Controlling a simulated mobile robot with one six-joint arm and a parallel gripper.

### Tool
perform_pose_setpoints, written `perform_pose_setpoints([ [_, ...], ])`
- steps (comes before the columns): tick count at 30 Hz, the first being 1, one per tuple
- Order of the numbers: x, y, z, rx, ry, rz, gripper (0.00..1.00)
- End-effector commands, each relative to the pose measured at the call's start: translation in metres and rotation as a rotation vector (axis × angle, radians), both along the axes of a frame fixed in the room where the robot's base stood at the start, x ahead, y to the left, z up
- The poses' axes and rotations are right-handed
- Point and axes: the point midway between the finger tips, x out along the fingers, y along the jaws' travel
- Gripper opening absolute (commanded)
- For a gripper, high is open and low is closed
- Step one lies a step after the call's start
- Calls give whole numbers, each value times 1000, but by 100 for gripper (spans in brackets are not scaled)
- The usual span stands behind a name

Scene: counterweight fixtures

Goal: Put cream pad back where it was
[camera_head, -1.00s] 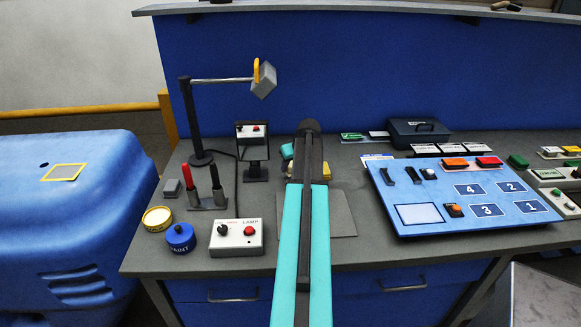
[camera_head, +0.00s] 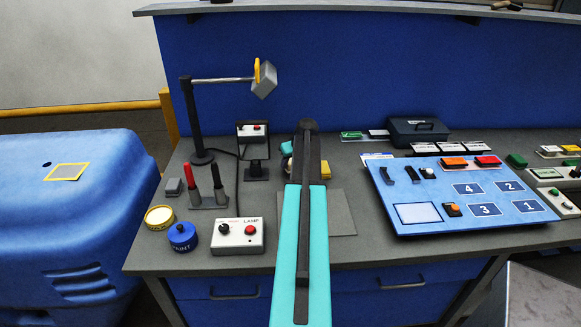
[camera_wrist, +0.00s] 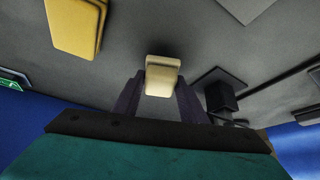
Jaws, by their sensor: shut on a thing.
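The cream pad (camera_wrist: 162,72) is a small pale block in the wrist view. My gripper (camera_wrist: 160,88) is shut on it, with one dark finger on each side. The counter shows behind the pad; I cannot tell whether the pad touches it. In the head view my teal and dark arm hides most of the gripper and the pad. A yellow pad (camera_wrist: 75,27) lies on the counter apart from the gripper, at the upper left of the wrist view; part of it shows right of my arm in the head view (camera_head: 326,170).
A grey flat plate (camera_head: 345,212) lies under and right of my arm. A small mirror on a stand (camera_head: 253,135) and a lamp control box (camera_head: 238,235) stand left. A blue sloped panel (camera_head: 465,200) is right, with a dark case (camera_head: 418,131) behind it.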

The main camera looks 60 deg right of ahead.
Motion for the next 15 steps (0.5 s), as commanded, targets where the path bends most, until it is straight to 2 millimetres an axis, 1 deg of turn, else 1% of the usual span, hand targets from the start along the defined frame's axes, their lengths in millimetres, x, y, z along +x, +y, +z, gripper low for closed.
perform_pose_setpoints([
  [9, 0, 0, -21, 0, 0, -1, 20],
  [15, -1, -1, -23, -1, -1, -1, 20],
])
